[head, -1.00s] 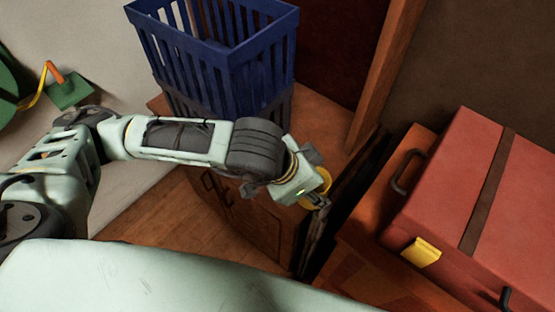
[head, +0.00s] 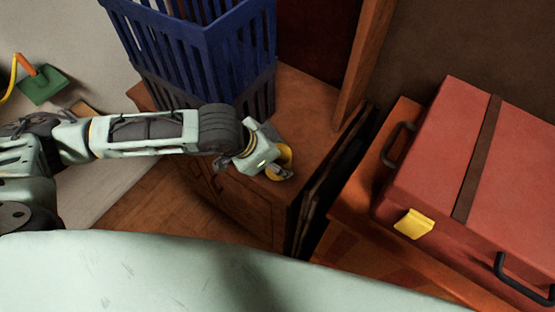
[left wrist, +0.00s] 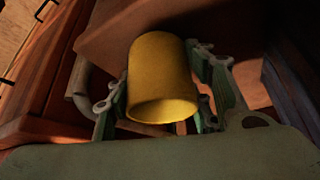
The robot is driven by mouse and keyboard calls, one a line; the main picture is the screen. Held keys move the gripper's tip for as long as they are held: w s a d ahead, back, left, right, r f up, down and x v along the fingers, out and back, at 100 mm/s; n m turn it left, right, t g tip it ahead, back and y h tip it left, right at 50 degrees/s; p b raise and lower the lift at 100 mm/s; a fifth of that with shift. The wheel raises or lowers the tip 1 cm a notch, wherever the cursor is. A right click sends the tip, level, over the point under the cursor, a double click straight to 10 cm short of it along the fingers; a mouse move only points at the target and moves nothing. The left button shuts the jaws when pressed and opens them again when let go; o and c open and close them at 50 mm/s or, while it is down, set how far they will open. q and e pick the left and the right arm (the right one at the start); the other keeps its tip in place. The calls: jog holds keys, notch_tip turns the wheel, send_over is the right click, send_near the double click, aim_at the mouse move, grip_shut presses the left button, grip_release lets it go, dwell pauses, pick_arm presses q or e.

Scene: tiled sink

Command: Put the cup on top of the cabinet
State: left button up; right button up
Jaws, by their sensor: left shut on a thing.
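The yellow cup (head: 284,157) is in my left gripper (head: 280,172), whose fingers are shut around it. In the left wrist view the cup (left wrist: 161,72) sits between the two fingers (left wrist: 158,98), one on each side. The wooden cabinet (head: 308,112) stands below, with a flat brown top and doors on its front. In the head view the cup overlaps the front part of the cabinet top, near its right side. I cannot tell whether it touches the top. My wrist hides part of the cup and of the front edge. My right gripper is not in view.
A blue slatted basket (head: 235,55) takes up the left and back of the cabinet top. A red case (head: 440,150) with a yellow latch lies on a wooden surface at right. Dark flat panels (head: 335,170) stand between. The top right of the basket is clear.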

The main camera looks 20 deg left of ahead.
pick_arm(q)
jog(key=shift+f, duration=0.1)
jog(key=o, duration=1.2)
jog(key=shift+c, duration=0.2)
jog(key=shift+r, duration=0.2)
jog(key=p+v, duration=0.4)
jog(key=v, duration=0.8)
jog(key=shift+p, duration=0.4)
jog(key=shift+d, duration=0.1)
